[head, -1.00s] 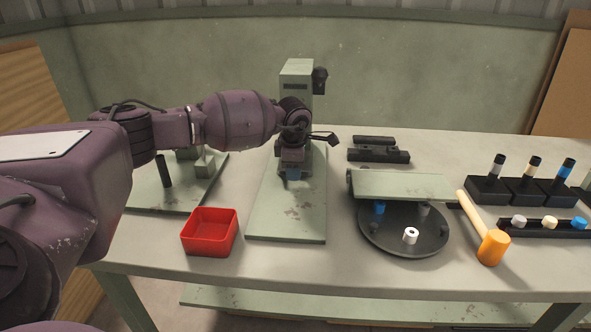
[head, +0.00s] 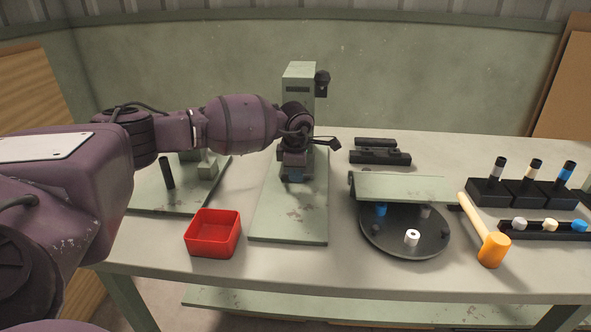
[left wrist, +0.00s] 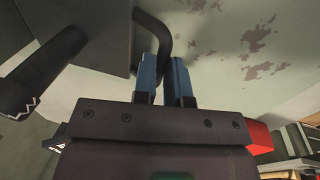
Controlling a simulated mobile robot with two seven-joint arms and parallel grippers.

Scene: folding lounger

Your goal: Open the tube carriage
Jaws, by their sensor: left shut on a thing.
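A pale green machine (head: 299,78) with an upright column and a long flat base (head: 290,222) stands left of the table's middle. My left gripper (head: 295,176) is low over that base, in front of the column, and its arm hides much of the machine there. In the left wrist view, the blue fingers (left wrist: 166,70) are shut on a dark bent handle (left wrist: 160,27). The handle runs beside a dark grey block (left wrist: 85,40). I cannot tell for sure whether this block is the tube carriage. My right gripper is not in view.
A red tray (head: 213,250) stands left of the base. A dark round turntable (head: 405,250) under a green plate (head: 400,188) is to the right. A mallet (head: 492,248), black racks (head: 490,193) and black blocks (head: 380,157) lie further right and behind.

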